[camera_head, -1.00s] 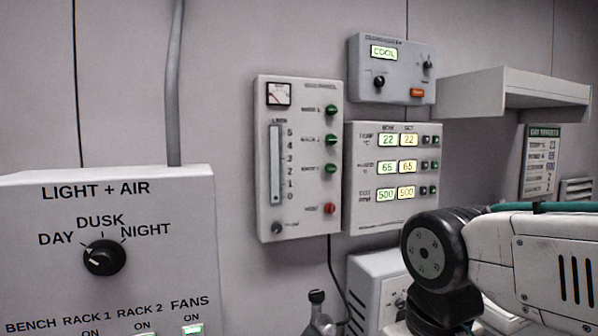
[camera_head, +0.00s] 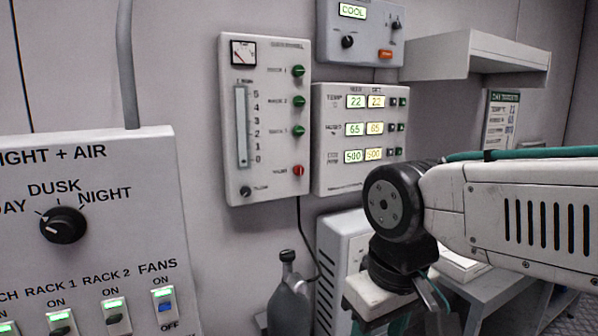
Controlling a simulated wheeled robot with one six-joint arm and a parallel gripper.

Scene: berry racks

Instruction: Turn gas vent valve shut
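A white gas panel (camera_head: 265,120) hangs on the wall left of centre in the head view. It has a small gauge, a vertical flow tube, several green knobs and one red knob (camera_head: 298,170) low on its right side. The labels are too blurred to read surely, so I cannot tell for certain which knob is the vent valve. My arm comes in from the right, with its wrist bent downward, below and right of the panel. It touches no knob. The far end of my arm runs to the lower edge, and its fingertips do not show clearly.
A display panel (camera_head: 361,140) adjoins the gas panel. A COOL control box (camera_head: 362,42) is above it, and a shelf (camera_head: 470,55) is at right. The LIGHT + AIR switch box (camera_head: 110,190) stands at left. A grey bottle (camera_head: 289,305) and white cabinet (camera_head: 340,262) are below.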

